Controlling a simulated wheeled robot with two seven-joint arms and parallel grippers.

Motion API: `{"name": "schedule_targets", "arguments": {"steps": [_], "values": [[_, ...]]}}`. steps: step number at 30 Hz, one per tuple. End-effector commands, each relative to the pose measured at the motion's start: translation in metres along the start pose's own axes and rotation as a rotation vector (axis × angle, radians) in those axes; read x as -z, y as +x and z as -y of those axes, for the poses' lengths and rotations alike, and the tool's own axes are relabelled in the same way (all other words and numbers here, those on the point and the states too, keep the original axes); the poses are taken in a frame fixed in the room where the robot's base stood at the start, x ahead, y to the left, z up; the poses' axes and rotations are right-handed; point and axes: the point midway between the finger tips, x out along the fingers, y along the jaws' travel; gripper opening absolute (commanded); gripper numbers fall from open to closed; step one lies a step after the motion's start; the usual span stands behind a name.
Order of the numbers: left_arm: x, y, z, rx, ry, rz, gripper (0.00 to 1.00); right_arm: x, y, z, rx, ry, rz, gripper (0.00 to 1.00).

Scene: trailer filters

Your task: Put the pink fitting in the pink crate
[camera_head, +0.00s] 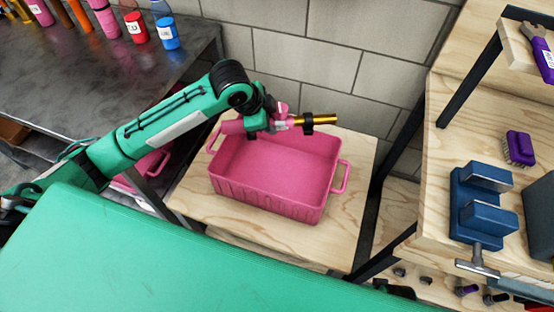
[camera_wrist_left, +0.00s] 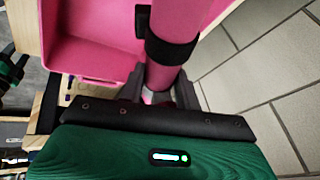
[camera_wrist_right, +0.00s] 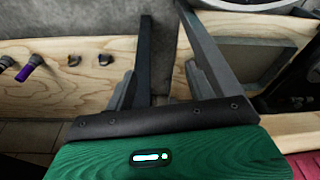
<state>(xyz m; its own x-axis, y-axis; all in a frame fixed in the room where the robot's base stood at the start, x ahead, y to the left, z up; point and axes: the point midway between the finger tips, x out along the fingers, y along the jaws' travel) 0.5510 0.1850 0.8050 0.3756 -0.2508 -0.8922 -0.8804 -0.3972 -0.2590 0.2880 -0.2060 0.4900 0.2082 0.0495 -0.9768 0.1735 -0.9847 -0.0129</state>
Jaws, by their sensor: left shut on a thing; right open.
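My left gripper (camera_head: 283,122) is shut on the pink fitting (camera_head: 296,121) above the back rim of the pink crate (camera_head: 270,204). A gold-coloured end with a black band sticks out to the right. In the left wrist view, the fitting (camera_wrist_left: 178,18) stands between the fingers of the left gripper (camera_wrist_left: 160,92), with the black band around it; part of the crate (camera_wrist_left: 85,68) shows to its left. The crate's visible inside is empty. My right gripper (camera_wrist_right: 163,15) is open and empty in the right wrist view.
The crate stands on a low wooden table (camera_head: 335,235) against a block wall (camera_head: 300,65). A dark bench (camera_head: 80,75) with several bottles is at left. A wooden workbench with a blue vise (camera_head: 485,205) and purple brush (camera_head: 519,148) is at right.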

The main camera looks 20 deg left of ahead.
Motion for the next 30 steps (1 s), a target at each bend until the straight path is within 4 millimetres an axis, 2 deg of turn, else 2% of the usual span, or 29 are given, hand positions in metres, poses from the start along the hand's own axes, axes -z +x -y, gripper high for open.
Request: {"name": "schedule_targets", "arguments": {"steps": [5, 8, 21, 24, 30], "values": [[0.0, 0.004, -0.001, -0.021, 0.054, -0.016, 0.04, 0.005, -0.015, 0.0, 0.001, 0.002, -0.008, 0.55], [-0.005, 0.016, -0.005, -0.027, 0.061, -0.018, 0.04, 0.006, -0.02, 0.0, 0.001, 0.002, -0.012, 0.55], [-0.047, 0.117, -0.035, -0.026, 0.058, -0.016, 0.04, 0.016, -0.053, 0.0, 0.0, 0.002, -0.054, 0.55], [-0.053, 0.132, -0.038, -0.024, 0.059, -0.017, 0.04, 0.018, -0.059, 0.0, 0.0, 0.002, -0.06, 0.55], [-0.058, 0.144, -0.042, -0.023, 0.059, -0.017, 0.04, 0.018, -0.064, 0.0, 0.0, 0.002, -0.065, 0.55]]}}
